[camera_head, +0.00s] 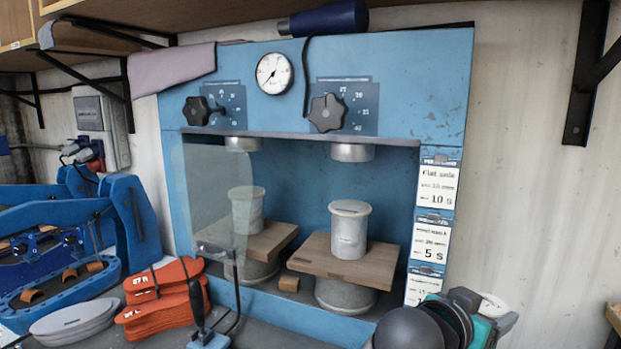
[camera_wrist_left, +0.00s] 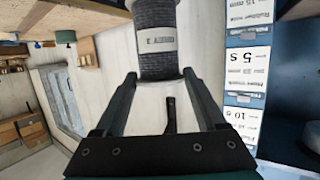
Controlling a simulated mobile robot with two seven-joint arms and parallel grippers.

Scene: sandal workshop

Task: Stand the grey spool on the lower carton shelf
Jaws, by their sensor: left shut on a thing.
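The grey spool (camera_wrist_left: 157,40), wound with dark grey thread and bearing a pale label, is between the two fingers of my left gripper (camera_wrist_left: 159,76) in the left wrist view. The fingers are shut on it, and its far end is cut off by the frame edge. In the head view my left gripper (camera_head: 468,303) is at the bottom right, beside the press, with a pale rim, probably the spool's, showing past it. Brown cartons (camera_wrist_left: 22,132) stand far off at the left of the upside-down wrist view; which shelf is lower is unclear. My right gripper is not in view.
Orange sandal parts (camera_head: 165,290) and a blue machine (camera_head: 85,240) lie left. A black wall bracket (camera_head: 588,75) juts out at upper right. The wall below it is bare.

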